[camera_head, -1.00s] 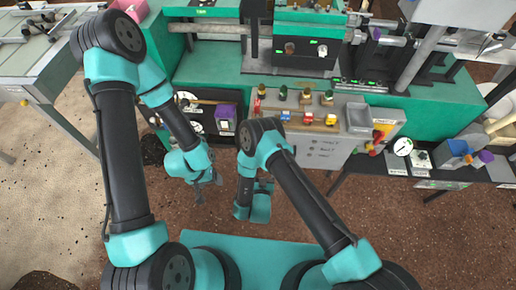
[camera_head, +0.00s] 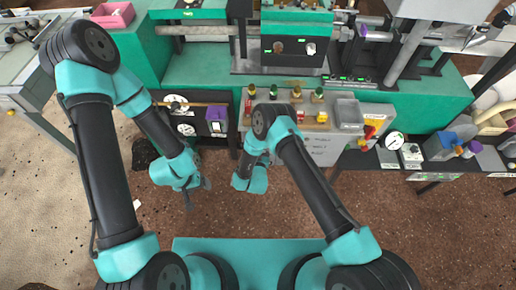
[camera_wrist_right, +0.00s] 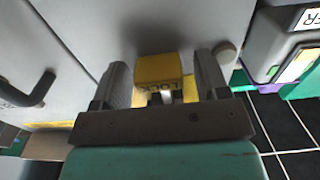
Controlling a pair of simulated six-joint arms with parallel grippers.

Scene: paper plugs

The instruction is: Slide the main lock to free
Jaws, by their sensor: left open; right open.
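The main lock (camera_wrist_right: 160,70) is a yellow block with dark lettering, seen in the right wrist view against a pale grey panel. My right gripper (camera_wrist_right: 164,84) is open, with one finger on each side of the lock. I cannot tell whether the fingers touch it. In the head view the right gripper and the lock are hidden behind my right arm's wrist and elbow. My left gripper (camera_head: 195,192) is open and empty, hanging over the brown floor in front of the black panel of gauges.
A grey console (camera_head: 322,150) with coloured knobs stands behind my right arm. A purple box (camera_head: 216,114) is on the black panel to its left. A red and yellow switch (camera_head: 372,128) and a white gauge (camera_head: 393,140) are at right. A dark handle (camera_wrist_right: 28,90) sticks out left of the lock.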

